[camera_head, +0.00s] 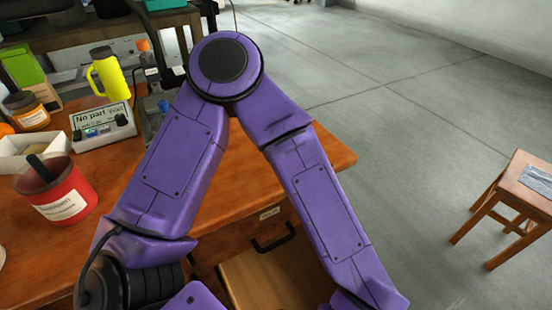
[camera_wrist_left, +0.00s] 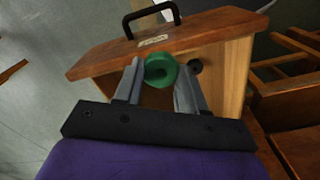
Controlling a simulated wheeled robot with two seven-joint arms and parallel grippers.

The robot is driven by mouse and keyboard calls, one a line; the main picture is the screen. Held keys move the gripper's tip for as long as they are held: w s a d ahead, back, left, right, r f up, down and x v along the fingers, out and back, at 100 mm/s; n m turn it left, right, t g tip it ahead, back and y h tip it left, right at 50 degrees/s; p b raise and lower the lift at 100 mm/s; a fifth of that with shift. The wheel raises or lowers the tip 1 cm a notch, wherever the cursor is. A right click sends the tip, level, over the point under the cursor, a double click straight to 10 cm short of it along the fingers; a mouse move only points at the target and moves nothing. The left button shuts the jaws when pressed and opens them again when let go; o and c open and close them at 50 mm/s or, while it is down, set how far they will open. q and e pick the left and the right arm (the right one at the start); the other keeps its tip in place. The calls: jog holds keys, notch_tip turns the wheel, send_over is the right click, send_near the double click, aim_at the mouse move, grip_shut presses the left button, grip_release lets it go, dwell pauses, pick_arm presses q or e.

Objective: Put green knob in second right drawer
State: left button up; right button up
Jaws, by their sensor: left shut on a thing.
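My left gripper (camera_wrist_left: 157,84) shows in the left wrist view, shut on a green knob (camera_wrist_left: 161,71), a round piece with a hole, between its fingertips. Beyond it is a wooden drawer front (camera_wrist_left: 105,58) with a black handle and a small label, joined to a pale wooden side (camera_wrist_left: 232,78). In the head view an open drawer's pale wood (camera_head: 262,280) shows below a front with a black handle (camera_head: 273,241), partly hidden by my purple arm. I cannot tell whether the knob is inside the drawer or above it. My right gripper is not in view.
The wooden desk (camera_head: 322,158) holds a red tub (camera_head: 62,203), a yellow bottle (camera_head: 113,78), a small display box (camera_head: 102,128) and a white tray (camera_head: 18,162) at left. A wooden stool (camera_head: 520,190) stands at right. The floor between is clear.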

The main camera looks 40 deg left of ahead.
pick_arm(q)
notch_tip(320, 180, down, 2)
jog(key=s, duration=0.2)
jog(key=b, duration=0.5)
send_over(319, 295)
jog(key=shift+n, duration=0.4)
jog(key=f, duration=0.9)
jog(key=shift+s+d+f, duration=0.1)
jog(key=shift+s+d, duration=0.1)
jog(key=shift+s, duration=0.15)
jog(key=f, duration=0.1)
jog(key=f+b, duration=0.2)
jog(key=f, duration=0.1)
jog(key=shift+w+a, duration=0.2)
jog(key=shift+w, duration=0.05)
jog(key=shift+r, duration=0.2)
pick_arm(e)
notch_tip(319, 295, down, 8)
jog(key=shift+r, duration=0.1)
pick_arm(q)
jog(key=shift+f, duration=0.1)
jog(key=o, duration=1.1)
